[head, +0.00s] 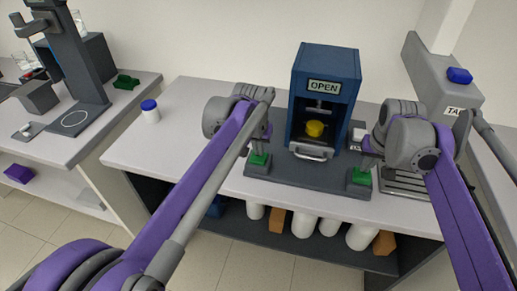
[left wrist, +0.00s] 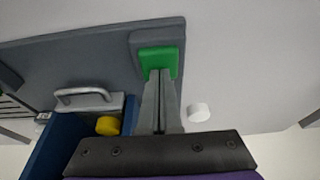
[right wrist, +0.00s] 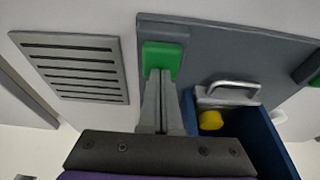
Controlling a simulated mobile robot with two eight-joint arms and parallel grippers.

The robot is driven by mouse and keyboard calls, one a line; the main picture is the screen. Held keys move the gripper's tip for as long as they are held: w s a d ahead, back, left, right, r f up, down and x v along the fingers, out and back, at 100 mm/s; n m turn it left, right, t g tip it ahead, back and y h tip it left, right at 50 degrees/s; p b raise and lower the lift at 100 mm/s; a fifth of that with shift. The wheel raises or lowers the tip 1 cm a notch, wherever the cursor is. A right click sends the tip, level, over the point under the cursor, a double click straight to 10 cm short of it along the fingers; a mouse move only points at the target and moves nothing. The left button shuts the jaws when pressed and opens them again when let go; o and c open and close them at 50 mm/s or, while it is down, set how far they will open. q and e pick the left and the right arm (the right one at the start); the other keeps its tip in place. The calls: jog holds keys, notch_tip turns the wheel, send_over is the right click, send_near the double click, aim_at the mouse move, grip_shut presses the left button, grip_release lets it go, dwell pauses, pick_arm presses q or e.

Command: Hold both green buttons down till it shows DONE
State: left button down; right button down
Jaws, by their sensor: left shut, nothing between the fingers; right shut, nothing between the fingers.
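The blue rig (head: 325,58) stands on a dark base plate (head: 300,172), and its sign (head: 323,87) reads OPEN. The left green button (head: 258,160) is at the plate's left end; it also shows in the left wrist view (left wrist: 159,57). The right green button (head: 361,178) is at the right end and in the right wrist view (right wrist: 161,55). My left gripper (head: 262,149) is shut and empty, its tips at the left button. My right gripper (head: 366,165) is shut and empty, its tips at the right button. I cannot tell whether either presses down.
A yellow cylinder (head: 315,129) sits inside the rig behind a grey handle (head: 312,153). A slatted grey plate (right wrist: 75,67) lies beside the base. A white jar with a blue lid (head: 150,112) stands at the left of the table. A grey machine (head: 435,85) stands at the right.

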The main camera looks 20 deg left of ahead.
pick_arm(q)
jog(key=shift+s+f, duration=0.1)
pick_arm(e)
jog(key=shift+f, duration=1)
dwell(1.7)
jog(key=shift+r, duration=0.1)
dwell(2.6)
jog(key=shift+r, duration=3.5)
